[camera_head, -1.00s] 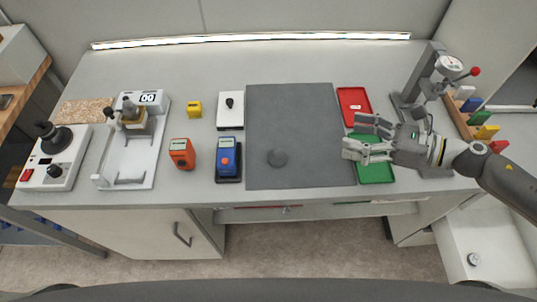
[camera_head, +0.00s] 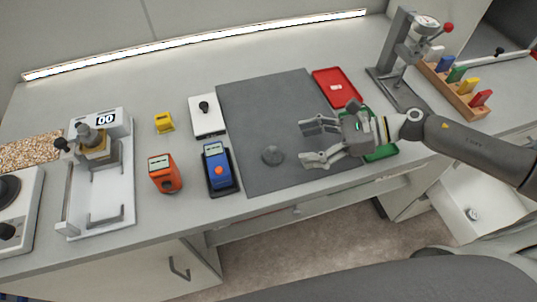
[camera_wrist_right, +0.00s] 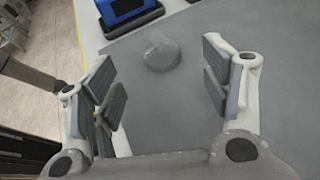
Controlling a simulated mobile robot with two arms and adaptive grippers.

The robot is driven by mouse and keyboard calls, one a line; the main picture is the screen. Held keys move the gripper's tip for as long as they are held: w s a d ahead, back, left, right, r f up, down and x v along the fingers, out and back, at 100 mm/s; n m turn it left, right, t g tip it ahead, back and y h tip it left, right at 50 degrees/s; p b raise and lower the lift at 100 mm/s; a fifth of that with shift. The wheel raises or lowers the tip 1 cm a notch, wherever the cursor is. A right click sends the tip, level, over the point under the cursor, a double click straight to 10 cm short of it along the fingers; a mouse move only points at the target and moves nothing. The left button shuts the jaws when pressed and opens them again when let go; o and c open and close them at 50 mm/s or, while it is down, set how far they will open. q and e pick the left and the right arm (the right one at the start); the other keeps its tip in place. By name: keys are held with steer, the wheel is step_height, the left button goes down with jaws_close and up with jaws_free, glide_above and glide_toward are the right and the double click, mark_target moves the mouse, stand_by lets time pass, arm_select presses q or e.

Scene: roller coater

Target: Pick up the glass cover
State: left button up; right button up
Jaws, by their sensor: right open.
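The glass cover (camera_head: 272,155) is a small, round, see-through grey piece on the dark grey mat (camera_head: 262,108), near the mat's front left part. It also shows in the right wrist view (camera_wrist_right: 161,52), ahead of the fingers and between their lines. My right gripper (camera_head: 308,143) is open and empty, to the right of the glass cover and apart from it, with its fingers pointing left towards it. The two fingers also show wide apart in the right wrist view (camera_wrist_right: 166,88). My left gripper is not in view.
A blue device (camera_head: 217,169) in a dark holder and an orange device (camera_head: 164,174) stand left of the mat. A red tray (camera_head: 337,88) lies right of it; a green tray (camera_head: 384,152) is partly under my right gripper. A press stand (camera_head: 397,62) stands at the back right.

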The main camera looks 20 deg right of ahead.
mark_target(277, 148)
steer(key=p+x, duration=0.1)
steer(key=x, duration=0.2)
steer(key=shift+r, duration=0.15)
steer(key=shift+w+a, duration=0.15)
steer(key=shift+a, duration=0.15)
steer(key=shift+w+a+p, duration=0.1)
steer(key=shift+a+p, duration=0.4)
steer(key=shift+a, duration=0.05)
steer(key=p+x, duration=0.2)
steer(key=x, duration=0.2)
steer(key=shift+r, duration=0.15)
steer(key=shift+a+f, duration=0.2)
steer(key=shift+f, duration=0.05)
steer(key=shift+c, duration=0.2)
steer(key=c, duration=1.1)
